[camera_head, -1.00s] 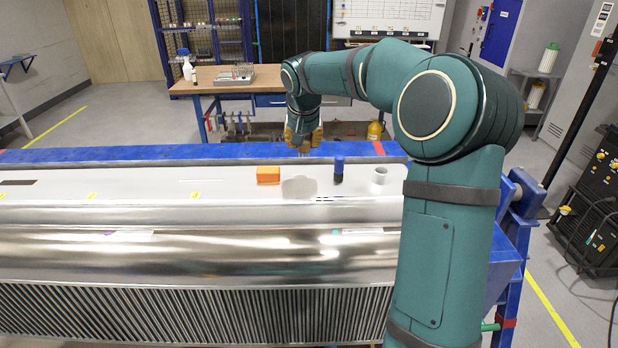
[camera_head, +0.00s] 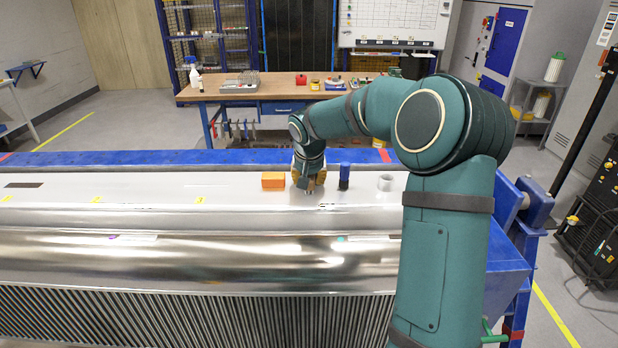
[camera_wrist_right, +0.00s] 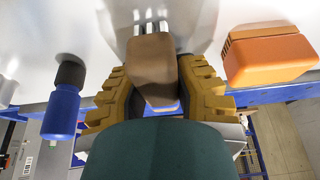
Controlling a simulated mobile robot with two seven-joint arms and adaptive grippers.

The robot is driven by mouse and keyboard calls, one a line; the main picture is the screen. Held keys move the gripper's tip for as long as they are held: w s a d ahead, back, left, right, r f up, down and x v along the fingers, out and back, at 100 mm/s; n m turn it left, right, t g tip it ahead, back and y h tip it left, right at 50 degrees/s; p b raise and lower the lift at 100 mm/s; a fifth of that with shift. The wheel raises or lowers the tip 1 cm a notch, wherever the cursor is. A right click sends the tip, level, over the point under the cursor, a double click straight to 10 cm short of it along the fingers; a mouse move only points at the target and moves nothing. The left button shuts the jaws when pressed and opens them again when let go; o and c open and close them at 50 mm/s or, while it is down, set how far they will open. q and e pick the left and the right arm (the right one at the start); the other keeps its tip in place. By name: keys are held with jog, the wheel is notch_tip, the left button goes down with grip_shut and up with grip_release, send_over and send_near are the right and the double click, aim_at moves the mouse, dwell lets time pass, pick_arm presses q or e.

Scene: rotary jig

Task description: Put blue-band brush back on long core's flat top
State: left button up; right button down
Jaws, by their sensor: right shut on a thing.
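The long core's flat top (camera_head: 150,200) is a shiny pale strip along the upper part of the long metal body. My right gripper (camera_head: 308,187) is over it, between an orange block and a dark blue cylinder. Whether the brush touches the flat top is unclear. My left gripper is not in view.
The orange block (camera_head: 273,180) stands close left of the gripper, the blue cylinder (camera_head: 344,177) with a black part close right. A white ring (camera_head: 385,182) stands farther right. A blue beam (camera_head: 150,157) runs behind. The flat top is mostly clear to the left.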

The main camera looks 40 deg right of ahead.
jog(key=shift+f, duration=0.15)
jog(key=c, duration=0.9)
grip_release()
jog(key=shift+o, duration=0.2)
jog(key=shift+r, duration=0.55)
jog(key=v, duration=1.1)
jog(key=shift+r+p, duration=0.15)
jog(key=shift+p, duration=0.2)
jog(key=shift+s, duration=0.1)
